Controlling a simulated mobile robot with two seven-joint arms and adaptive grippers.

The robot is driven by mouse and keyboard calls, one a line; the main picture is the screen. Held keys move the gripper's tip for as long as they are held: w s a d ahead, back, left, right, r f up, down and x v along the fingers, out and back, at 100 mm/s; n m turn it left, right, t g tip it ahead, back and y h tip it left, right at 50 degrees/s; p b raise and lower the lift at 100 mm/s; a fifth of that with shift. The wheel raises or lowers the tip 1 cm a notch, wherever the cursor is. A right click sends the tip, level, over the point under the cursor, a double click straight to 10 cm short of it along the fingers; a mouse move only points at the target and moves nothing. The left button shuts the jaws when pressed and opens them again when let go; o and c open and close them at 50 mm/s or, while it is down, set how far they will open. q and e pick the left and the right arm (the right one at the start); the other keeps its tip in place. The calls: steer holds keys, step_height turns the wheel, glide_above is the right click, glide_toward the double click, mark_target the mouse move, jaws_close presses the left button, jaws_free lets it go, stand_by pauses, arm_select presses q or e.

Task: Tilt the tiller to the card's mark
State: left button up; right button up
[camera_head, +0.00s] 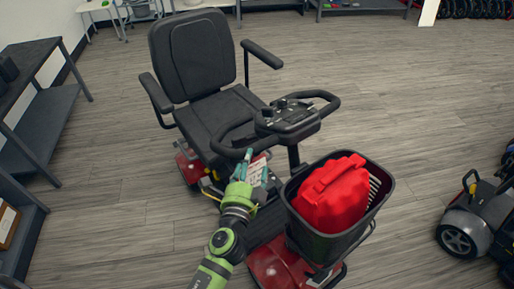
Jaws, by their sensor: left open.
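The scooter's tiller (290,117) stands at the middle, with a black loop handlebar and a dark console on top. It leans towards the black seat (193,57). My left gripper (247,157) is open at the near left part of the handlebar loop. Its fingertips are close to the bar; I cannot tell whether they touch it. A pale card (257,172) with reddish markings shows just beside the gripper, partly hidden by it. Its mark is too small to read. My right gripper is out of view.
A black front basket (345,230) holding a red container (331,192) is right of my left arm. Another scooter (468,222) stands at the right edge. Dark shelves (45,118) line the left. The wooden floor between is clear.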

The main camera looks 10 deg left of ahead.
mark_target(254, 151)
arm_select(q)
steer(key=w, duration=0.6)
steer(key=shift+a+f, duration=0.1)
steer(key=shift+f, duration=0.1)
jaws_close()
